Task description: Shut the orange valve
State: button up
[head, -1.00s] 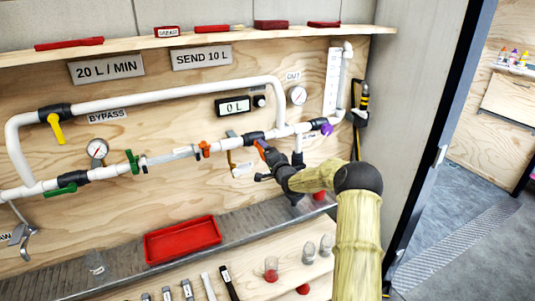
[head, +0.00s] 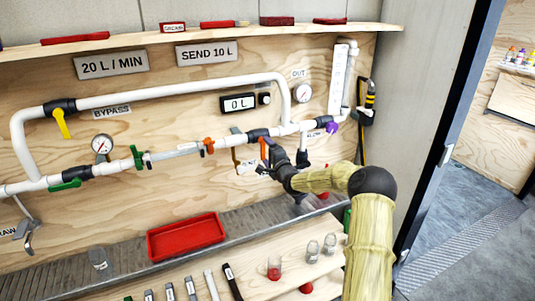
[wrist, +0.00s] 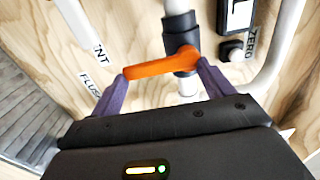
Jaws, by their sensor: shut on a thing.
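The orange valve has a black body (head: 258,135) on the white pipe and an orange lever (head: 263,148). In the head view the lever hangs nearly straight down from the pipe. In the wrist view the orange lever (wrist: 160,65) lies across the pipe line, nearly square to it, with a slight tilt. My gripper (wrist: 162,80) has its two purple fingers at opposite ends of the lever and is shut on it. In the head view my gripper (head: 270,163) is just below the valve, and my dark wrist hides part of the fingers.
A yellow-handled bypass valve (head: 62,122), green valves and a purple valve (head: 331,127) sit on the same pipework. The display (head: 238,102) reads 0 L. A red tray (head: 186,237) stands on the metal ledge below, with glasses on the lower bench.

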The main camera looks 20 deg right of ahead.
jog(key=o, duration=1.3)
jog(key=shift+o, duration=0.2)
jog(key=shift+s, duration=0.1)
jog(key=s+d+b, duration=0.2)
jog(key=s, duration=1.5)
jog(key=shift+b, duration=0.3)
jog(key=shift+s+f, duration=0.1)
